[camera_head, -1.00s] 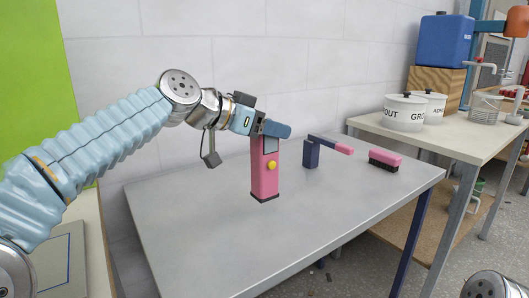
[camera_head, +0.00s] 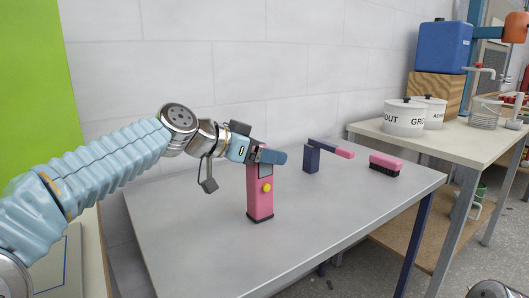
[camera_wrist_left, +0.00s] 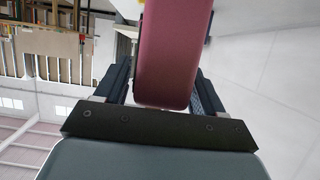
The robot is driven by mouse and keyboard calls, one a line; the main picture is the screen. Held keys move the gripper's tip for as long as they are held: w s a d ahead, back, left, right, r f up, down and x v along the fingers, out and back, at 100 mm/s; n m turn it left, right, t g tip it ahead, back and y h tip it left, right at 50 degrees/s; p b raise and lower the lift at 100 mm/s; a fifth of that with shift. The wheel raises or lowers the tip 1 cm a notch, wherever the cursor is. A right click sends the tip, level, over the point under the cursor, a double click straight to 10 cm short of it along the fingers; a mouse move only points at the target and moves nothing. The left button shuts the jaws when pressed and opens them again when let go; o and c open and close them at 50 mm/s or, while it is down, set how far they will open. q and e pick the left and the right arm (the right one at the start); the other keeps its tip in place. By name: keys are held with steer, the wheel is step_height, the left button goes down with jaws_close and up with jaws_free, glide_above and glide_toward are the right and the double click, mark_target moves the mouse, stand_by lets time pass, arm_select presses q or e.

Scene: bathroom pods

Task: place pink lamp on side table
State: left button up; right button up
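The pink lamp (camera_head: 260,200) is an upright pink block with a yellow button, a grey panel near its top and a dark base. My left gripper (camera_head: 266,156) is shut around its upper end. The lamp's base is at or very close to the grey side table (camera_head: 190,230); I cannot tell whether it touches. In the left wrist view the lamp (camera_wrist_left: 172,50) sits between the two dark fingers. The lamp's top is partly hidden by the gripper. My right gripper is not in view.
A dark blue and pink tool (camera_head: 312,158) and a pink brush (camera_head: 386,164) stand farther back right on the table. White pots (camera_head: 404,118) stand on another table at right. A white wall is behind. The table's front and left parts are clear.

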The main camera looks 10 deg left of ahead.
arm_select(q)
steer(key=shift+o, duration=0.4)
steer(key=shift+r, duration=0.1)
steer(key=shift+s+a+r, duration=0.1)
steer(key=shift+r, duration=0.05)
steer(key=v, duration=1.1)
steer(key=shift+s+a+b, duration=0.25)
steer(key=shift+s+b, duration=0.05)
steer(key=shift+b, duration=0.1)
